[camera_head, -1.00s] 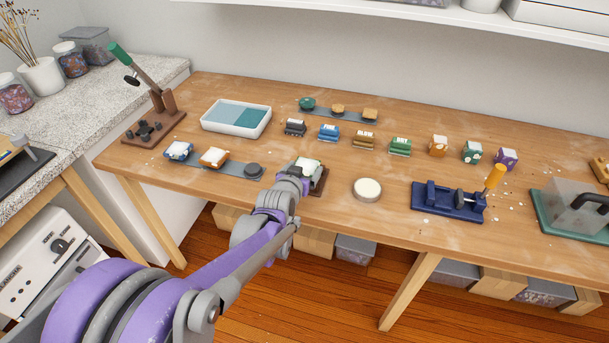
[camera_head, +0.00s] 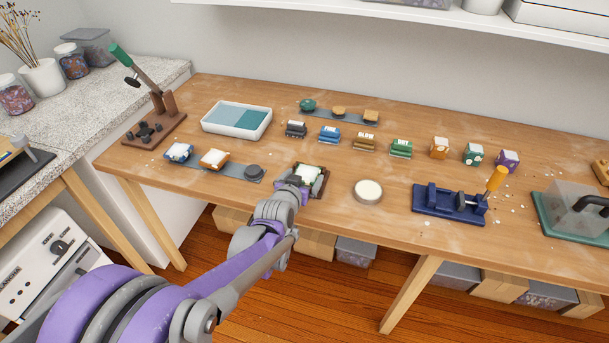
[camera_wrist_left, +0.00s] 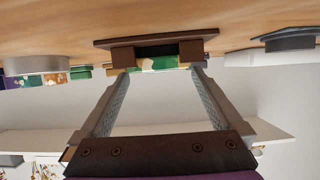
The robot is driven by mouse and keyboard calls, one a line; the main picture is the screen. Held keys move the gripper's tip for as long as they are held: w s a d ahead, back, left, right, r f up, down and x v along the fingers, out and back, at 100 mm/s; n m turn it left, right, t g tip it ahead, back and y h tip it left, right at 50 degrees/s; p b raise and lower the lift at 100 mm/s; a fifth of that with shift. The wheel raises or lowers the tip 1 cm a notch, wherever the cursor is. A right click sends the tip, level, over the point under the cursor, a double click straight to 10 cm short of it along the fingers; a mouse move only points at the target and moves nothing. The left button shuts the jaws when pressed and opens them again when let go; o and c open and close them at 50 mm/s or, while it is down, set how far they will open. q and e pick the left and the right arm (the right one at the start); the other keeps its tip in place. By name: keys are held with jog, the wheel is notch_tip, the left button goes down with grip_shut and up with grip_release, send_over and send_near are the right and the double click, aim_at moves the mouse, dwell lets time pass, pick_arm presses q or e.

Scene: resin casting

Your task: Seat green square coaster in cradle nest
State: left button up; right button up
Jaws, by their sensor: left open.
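A green and white square coaster (camera_head: 308,173) lies on the small dark brown cradle (camera_head: 323,187) near the table's front edge. In the wrist view, which is upside down, the coaster (camera_wrist_left: 158,63) shows between two brown blocks of the cradle (camera_wrist_left: 150,41). It looks level there, but I cannot tell whether it is fully down in the nest. My left gripper (camera_head: 297,184) is at the cradle's front side. In the wrist view the left gripper (camera_wrist_left: 160,74) is open, its fingers apart with the coaster just beyond the tips. My right gripper is out of view.
A blue-grey strip (camera_head: 235,173) with two coasters and a grey disc lies to the left. A round pale-topped tin (camera_head: 367,191) stands close on the right, before a navy fixture (camera_head: 440,203). Several small coloured blocks line the table behind.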

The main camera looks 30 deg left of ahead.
pick_arm(q)
jog(key=p+v, duration=0.2)
jog(key=v, duration=0.9)
jog(key=s+d+f+m+g+h, duration=0.1)
jog(key=s+d+f+g, duration=0.3)
jog(key=s, duration=0.6)
jog(key=s+d+f+m+g+h, duration=0.1)
jog(key=s+d+f+g, duration=0.3)
jog(key=s+d, duration=0.4)
jog(key=shift+s+d+f+m+h, duration=0.25)
jog(key=shift+s+h, duration=0.25)
jog(key=shift+s, duration=0.45)
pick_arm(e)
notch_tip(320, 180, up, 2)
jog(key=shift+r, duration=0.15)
pick_arm(q)
jog(key=shift+r, duration=0.15)
notch_tip(320, 180, up, 12)
jog(key=w+p, duration=0.2)
jog(key=p, duration=0.8)
jog(key=shift+p, duration=0.3)
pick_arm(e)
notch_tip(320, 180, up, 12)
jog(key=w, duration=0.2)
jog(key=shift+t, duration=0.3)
pick_arm(q)
jog(key=shift+a, duration=0.1)
